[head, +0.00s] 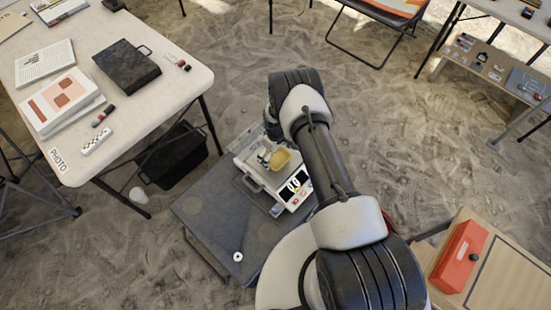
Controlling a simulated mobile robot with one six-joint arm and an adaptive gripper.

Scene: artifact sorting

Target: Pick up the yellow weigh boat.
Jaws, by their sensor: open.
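The yellow weigh boat (281,159) sits on a white balance-like device (299,194) with a dark display, on a grey low table (207,222) in the middle of the head view. Small dark and pale shapes lie just left of the weigh boat, too small to identify. My arm reaches from the lower right, and its dark wrist is above and beside the device. I cannot make out my gripper; the wrist seems to hide it. The weigh boat looks free of contact on its visible side.
A white table (190,75) with books, a black case (127,66) and small items stands at the upper left. A black bin (173,155) is under it. A red box (459,257) lies on a wooden surface at the lower right. A folding chair (378,28) stands behind.

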